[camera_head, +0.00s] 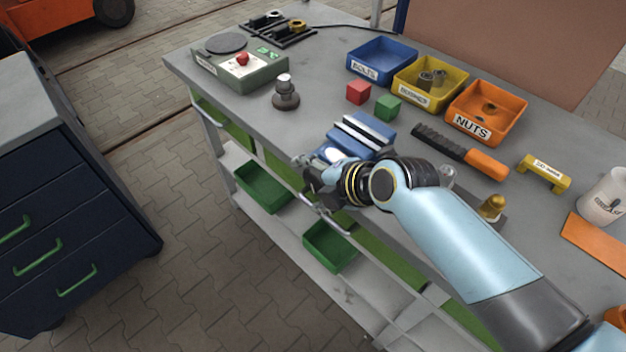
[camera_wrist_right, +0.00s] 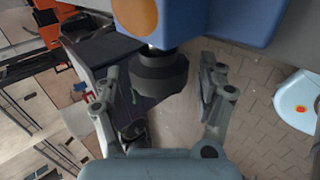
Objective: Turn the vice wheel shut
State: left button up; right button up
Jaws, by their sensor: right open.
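The blue vice (camera_head: 362,137) with pale jaw strips sits at the front edge of the grey workbench. My right gripper (camera_head: 306,172) is at its front end, just off the bench edge. In the right wrist view, the blue vice body (camera_wrist_right: 235,18) fills the top, and a dark stepped round part, seemingly the vice wheel (camera_wrist_right: 160,75), sticks out from it. My open right gripper (camera_wrist_right: 160,92) has one finger on each side of the wheel, with gaps visible on both sides. In the head view the wheel is hidden by my gripper. My left gripper is not in view.
Red (camera_head: 358,92) and green (camera_head: 388,108) cubes lie behind the vice. Blue (camera_head: 354,76), yellow (camera_head: 399,96) and orange (camera_head: 459,125) bins stand farther back. A black-and-orange tool (camera_head: 462,152) lies right of the vice. A bench handle (camera_head: 322,217) is below my gripper.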

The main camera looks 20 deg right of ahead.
jog(key=shift+r, duration=0.1)
jog(key=v, duration=1.2)
